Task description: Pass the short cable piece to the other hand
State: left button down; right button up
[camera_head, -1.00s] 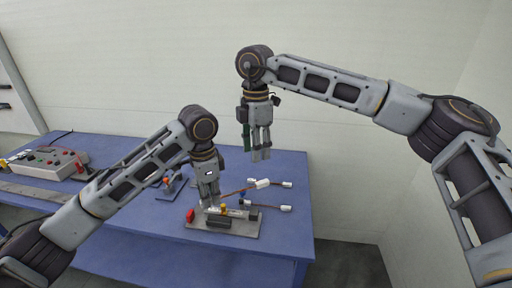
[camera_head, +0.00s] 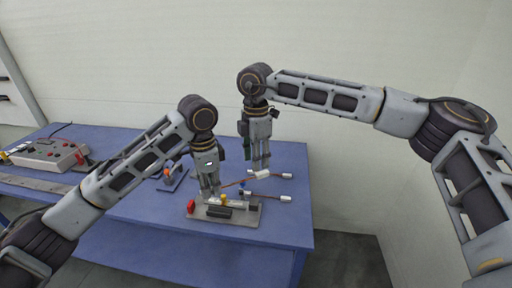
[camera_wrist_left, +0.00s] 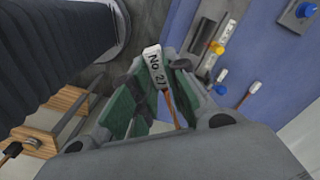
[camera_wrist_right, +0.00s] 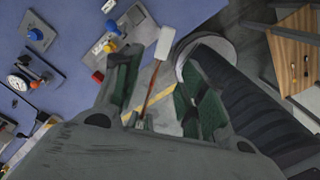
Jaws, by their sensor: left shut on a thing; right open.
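The short cable piece is a thin copper-brown length with a white end sleeve (camera_head: 262,174). My left gripper (camera_head: 209,195) is shut on it low over the grey fixture, and it slants up to the right. In the left wrist view a white tag reading "No. 27" (camera_wrist_left: 153,65) shows at the green finger pads, with the copper length (camera_wrist_left: 171,105) below. My right gripper (camera_head: 260,167) is open, pointing down at the white sleeve. In the right wrist view the copper length (camera_wrist_right: 152,92) and white sleeve (camera_wrist_right: 165,42) appear between its open fingers; contact cannot be told.
The grey fixture plate (camera_head: 248,220) with a red block (camera_head: 191,207) and yellow knob (camera_head: 223,199) lies below the grippers. A control box (camera_head: 48,153) stands at the left of the blue table (camera_head: 130,205).

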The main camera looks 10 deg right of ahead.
aim_at(256, 174)
jog(key=shift+f, duration=2.85)
grip_shut()
pick_arm(q)
jog(key=c, duration=1.3)
grip_release()
jog(key=shift+r, duration=0.15)
jog(key=shift+r, duration=5.8)
jog(key=shift+w, duration=0.1)
